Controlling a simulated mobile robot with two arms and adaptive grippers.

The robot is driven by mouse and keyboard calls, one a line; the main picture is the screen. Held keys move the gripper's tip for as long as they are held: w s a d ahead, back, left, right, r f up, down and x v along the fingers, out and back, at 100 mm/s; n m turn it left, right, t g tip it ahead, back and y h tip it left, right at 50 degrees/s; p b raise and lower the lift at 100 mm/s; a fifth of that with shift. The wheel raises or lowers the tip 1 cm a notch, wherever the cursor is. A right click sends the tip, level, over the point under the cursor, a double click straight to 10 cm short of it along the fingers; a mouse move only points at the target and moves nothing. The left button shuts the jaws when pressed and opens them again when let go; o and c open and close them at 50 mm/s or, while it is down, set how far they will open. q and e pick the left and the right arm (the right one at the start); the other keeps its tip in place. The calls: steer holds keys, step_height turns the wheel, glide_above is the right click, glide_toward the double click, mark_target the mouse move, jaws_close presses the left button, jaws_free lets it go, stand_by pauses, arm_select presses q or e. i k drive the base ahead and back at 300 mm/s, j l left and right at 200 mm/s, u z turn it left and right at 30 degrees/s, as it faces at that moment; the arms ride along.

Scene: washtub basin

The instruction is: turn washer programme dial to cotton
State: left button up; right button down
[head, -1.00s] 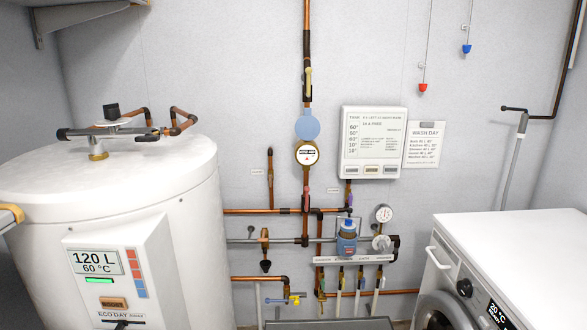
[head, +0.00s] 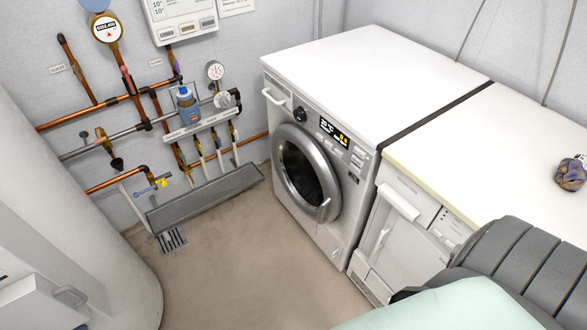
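The washer (head: 262,140) is white with a round, shut front door. Its programme dial (head: 300,114) is a small dark knob on the front panel, above the door and left of the lit display (head: 335,131). The display shows white and orange text, with "20 °C" legible. The dial's pointer and programme marks are too small to read. Nothing touches the dial. Neither of my grippers shows in the head view.
A second white appliance (head: 405,240) stands right of the washer, across a dark gap. A grey floor trough (head: 205,200) and copper pipes are at left. The floor before the washer is clear. Grey ribbed and pale green shapes fill the lower right; I cannot tell what they are.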

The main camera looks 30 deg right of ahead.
mark_target(300, 114)
steer(key=z, duration=1.3)
